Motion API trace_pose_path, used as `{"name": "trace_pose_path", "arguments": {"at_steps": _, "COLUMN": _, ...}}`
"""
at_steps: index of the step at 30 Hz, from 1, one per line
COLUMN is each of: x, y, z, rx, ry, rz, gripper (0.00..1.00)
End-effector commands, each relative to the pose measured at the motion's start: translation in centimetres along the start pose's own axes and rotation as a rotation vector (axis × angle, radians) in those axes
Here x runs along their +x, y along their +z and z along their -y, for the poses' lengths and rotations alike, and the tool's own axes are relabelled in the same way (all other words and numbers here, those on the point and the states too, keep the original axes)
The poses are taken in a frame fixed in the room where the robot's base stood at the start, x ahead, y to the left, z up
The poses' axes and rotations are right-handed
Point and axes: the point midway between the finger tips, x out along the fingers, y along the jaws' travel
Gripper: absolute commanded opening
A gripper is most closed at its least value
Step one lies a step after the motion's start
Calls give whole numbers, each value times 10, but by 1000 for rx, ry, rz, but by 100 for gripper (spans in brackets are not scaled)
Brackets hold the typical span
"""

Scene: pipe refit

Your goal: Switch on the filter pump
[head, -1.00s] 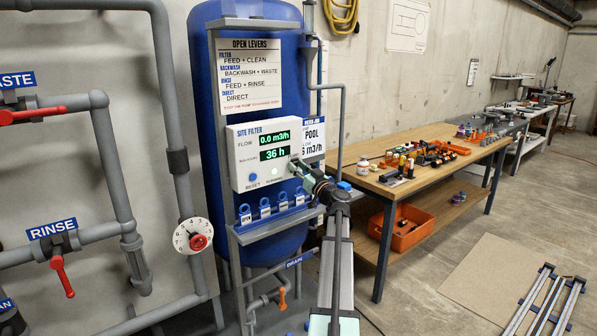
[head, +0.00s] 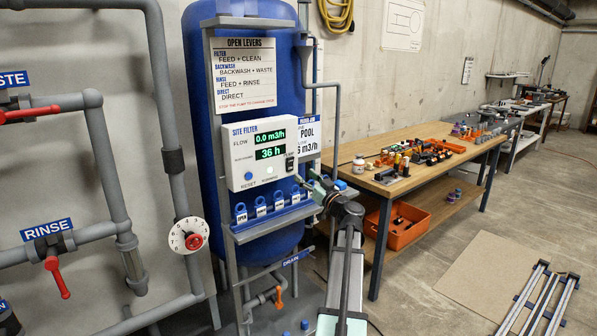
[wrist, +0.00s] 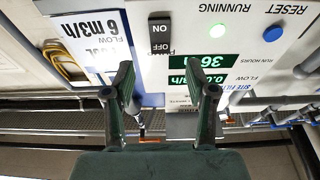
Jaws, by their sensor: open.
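The white site filter panel (head: 240,170) is fixed to the front of the blue tank. Its displays read flow 0.0 m3/h and 36 h. The black pump rocker switch (head: 291,164) is at the panel's lower right; it also shows in the wrist view (wrist: 161,34), marked ON and OFF. I cannot tell which side is pressed.
A rail with several blue tags (head: 262,210) runs below the panel. Grey pipes with red levers (head: 57,275) and a dial (head: 188,236) stand at the left. A workbench (head: 415,170) with loose parts is at the right. A mat (head: 475,275) lies on the floor.

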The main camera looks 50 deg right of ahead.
Motion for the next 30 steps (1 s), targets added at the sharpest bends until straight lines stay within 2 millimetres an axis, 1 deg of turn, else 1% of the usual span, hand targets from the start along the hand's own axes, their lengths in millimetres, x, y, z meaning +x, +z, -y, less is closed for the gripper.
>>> {"name": "trace_pose_path", "arguments": {"at_steps": 1, "x": -12, "y": 0, "z": 1, "rx": 0, "ry": 3, "rz": 0, "gripper": 56}}
{"name": "trace_pose_path", "arguments": {"at_steps": 3, "x": -23, "y": 0, "z": 2, "rx": 0, "ry": 2, "rz": 0, "gripper": 56}}
{"name": "trace_pose_path", "arguments": {"at_steps": 6, "x": -35, "y": 0, "z": 0, "rx": 0, "ry": 2, "rz": -1, "gripper": 56}}
{"name": "trace_pose_path", "arguments": {"at_steps": 9, "x": -42, "y": -1, "z": 0, "rx": 0, "ry": 1, "rz": -1, "gripper": 56}}
{"name": "trace_pose_path", "arguments": {"at_steps": 13, "x": -46, "y": -1, "z": 0, "rx": 0, "ry": 0, "rz": -1, "gripper": 56}}
{"name": "trace_pose_path", "arguments": {"at_steps": 25, "x": -46, "y": -1, "z": 0, "rx": 1, "ry": 0, "rz": -1, "gripper": 56}}
{"name": "trace_pose_path", "arguments": {"at_steps": 30, "x": -46, "y": 0, "z": 1, "rx": 78, "ry": -5, "rz": 0, "gripper": 56}}
